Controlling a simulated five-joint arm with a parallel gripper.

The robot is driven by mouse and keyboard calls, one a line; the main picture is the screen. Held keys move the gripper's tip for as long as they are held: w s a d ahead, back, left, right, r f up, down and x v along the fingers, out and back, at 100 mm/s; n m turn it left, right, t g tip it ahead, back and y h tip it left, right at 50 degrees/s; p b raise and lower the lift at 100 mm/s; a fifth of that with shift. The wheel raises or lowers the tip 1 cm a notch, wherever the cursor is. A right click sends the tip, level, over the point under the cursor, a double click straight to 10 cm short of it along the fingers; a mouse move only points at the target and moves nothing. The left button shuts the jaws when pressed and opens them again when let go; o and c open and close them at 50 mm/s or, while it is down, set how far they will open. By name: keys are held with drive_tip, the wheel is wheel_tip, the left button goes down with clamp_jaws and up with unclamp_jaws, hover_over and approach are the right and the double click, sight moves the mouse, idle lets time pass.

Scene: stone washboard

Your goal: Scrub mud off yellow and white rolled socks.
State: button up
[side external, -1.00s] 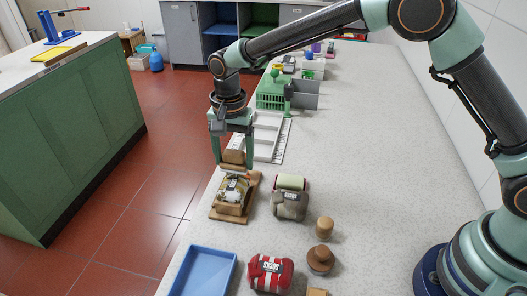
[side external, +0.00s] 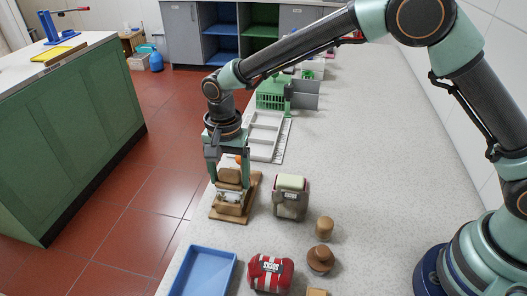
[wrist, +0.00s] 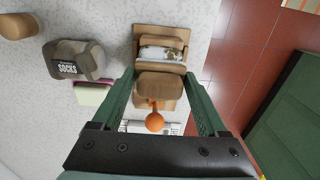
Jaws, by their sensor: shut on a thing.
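In the side view my gripper (side external: 229,178) is low over the wooden board. The rolled socks (wrist: 162,53), pale with brown mud patches, lie on the wooden board (wrist: 180,32) just beyond the block.
A grey sock bundle (side external: 290,205) with a cream-topped roll (side external: 290,182) is right of the board. A red striped sock bundle (side external: 270,272), blue tray (side external: 205,272), brown knob (side external: 320,260) and wooden cylinder (side external: 324,228) are nearer. A white rack (side external: 262,135) and green crate (side external: 271,95) stand behind.

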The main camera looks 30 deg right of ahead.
drive_tip(key=shift+w+d, duration=1.25)
drive_tip(key=shift+d, duration=0.05)
drive_tip(key=shift+s+a, duration=1.6)
drive_tip(key=shift+w+d, duration=1.6)
drive_tip(key=shift+s+a, duration=1.75)
drive_tip(key=shift+w+d, duration=1.8)
drive_tip(key=shift+s+a, duration=1.7)
drive_tip(key=shift+r, duration=3.95)
